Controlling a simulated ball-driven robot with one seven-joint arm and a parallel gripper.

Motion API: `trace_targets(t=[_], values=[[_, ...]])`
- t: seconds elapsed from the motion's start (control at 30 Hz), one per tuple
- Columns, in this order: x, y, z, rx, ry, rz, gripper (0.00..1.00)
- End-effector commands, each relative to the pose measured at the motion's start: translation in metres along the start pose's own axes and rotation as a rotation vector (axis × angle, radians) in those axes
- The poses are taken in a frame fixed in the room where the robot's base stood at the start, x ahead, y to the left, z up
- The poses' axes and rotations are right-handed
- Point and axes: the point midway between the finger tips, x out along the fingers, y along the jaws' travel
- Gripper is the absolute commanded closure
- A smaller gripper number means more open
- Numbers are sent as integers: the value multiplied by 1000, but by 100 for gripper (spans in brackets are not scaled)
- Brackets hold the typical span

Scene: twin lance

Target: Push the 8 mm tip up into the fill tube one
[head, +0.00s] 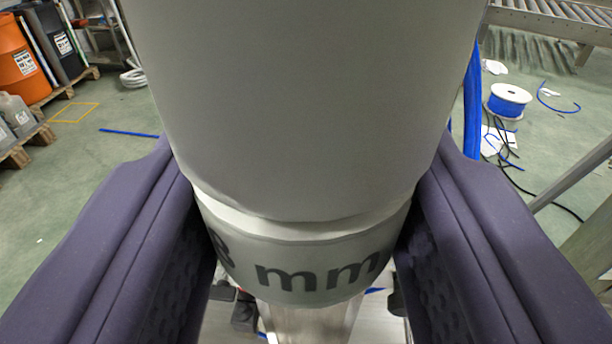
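A pale grey-white cylinder fills the middle of the head view, running from the top edge down between my fingers. Its lower part carries a band marked "8 mm" (310,272), so I take it as the 8 mm tip. A clear or metallic narrower piece (310,322) shows below the band. My gripper (308,245) has its two dark purple padded fingers on either side of the cylinder, and they are shut against its sides. The cylinder hides most of what lies beyond. I cannot make out the fill tube.
A white spool with blue tubing (507,100) lies on the green floor at the right, with loose black and blue lines. A roller conveyor (560,18) is at the top right. An orange drum (20,65) and pallets stand at the left. Open floor lies between.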

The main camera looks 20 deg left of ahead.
Motion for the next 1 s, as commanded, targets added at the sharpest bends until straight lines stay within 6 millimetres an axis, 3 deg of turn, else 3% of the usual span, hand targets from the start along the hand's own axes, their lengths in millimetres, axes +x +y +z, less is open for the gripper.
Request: trace_targets(t=[0.17, 0.2, 0.3, 0.67, 1.0], values=[[1, 0, -4, -1, 9, 0, 90], [1, 0, -4, -1, 10, 0, 46], [1, 0, -4, -1, 9, 0, 23], [-5, 0, -2, -1, 4, 0, 21], [-63, 0, -3, -2, 5, 1, 21]])
